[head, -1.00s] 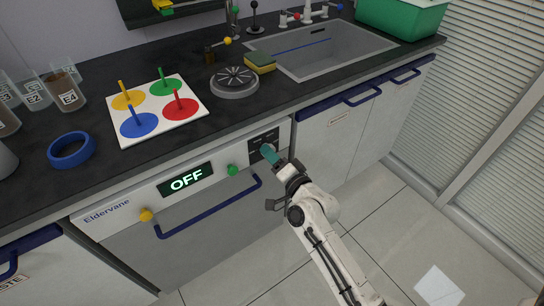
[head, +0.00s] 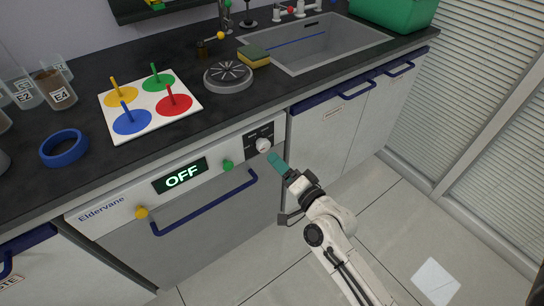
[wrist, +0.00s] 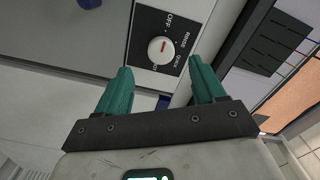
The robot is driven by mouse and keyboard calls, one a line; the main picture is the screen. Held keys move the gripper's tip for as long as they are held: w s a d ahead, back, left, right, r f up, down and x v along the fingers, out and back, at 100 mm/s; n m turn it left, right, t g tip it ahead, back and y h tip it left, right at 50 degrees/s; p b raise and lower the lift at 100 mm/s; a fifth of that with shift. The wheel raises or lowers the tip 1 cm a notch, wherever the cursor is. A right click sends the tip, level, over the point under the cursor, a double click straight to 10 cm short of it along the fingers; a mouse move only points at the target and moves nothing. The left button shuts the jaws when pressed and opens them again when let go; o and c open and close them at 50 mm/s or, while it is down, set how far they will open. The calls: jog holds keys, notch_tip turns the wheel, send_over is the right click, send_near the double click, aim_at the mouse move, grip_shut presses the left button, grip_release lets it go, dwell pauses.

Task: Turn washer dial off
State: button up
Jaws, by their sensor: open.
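The washer (head: 205,228) is built in under the dark counter, and its green-lit display (head: 180,176) reads OFF in both head frames. Its white round dial (head: 264,145) sits on a black panel at the right end of the front strip. In the wrist view the dial (wrist: 160,50) shows a red mark pointing up, roughly toward the printed OFF; RINSE and other labels surround it. My gripper (head: 274,159) is just right of and below the dial, apart from it. In the wrist view my gripper (wrist: 161,72) has its teal fingers spread with nothing between them.
A green knob (head: 228,165) and a yellow knob (head: 142,212) are on the same strip. A blue handle bar (head: 205,205) sticks out below. The counter edge overhangs the dial. Cabinets with blue handles (head: 343,97) stand to the right; the floor in front is open.

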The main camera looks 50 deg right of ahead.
jog(key=shift+v, duration=2.05)
jog(key=s+a+f+n+g+y, duration=0.4)
jog(key=a+f+n+g+y, duration=0.2)
jog(key=a+f+n+g, duration=0.45)
jog(key=s+a+n+g, duration=0.2)
jog(key=s+n+g, duration=0.15)
jog(key=s, duration=0.35)
jog(key=s+r+n+g+h, duration=0.1)
jog(key=s+r+g, duration=0.1)
jog(key=s, duration=0.3)
notch_tip(320, 180, up, 13)
jog(key=p, duration=1.3)
jog(key=shift+w+d+f, duration=0.2)
jog(key=shift+d, duration=0.25)
jog(key=shift+c, duration=0.4)
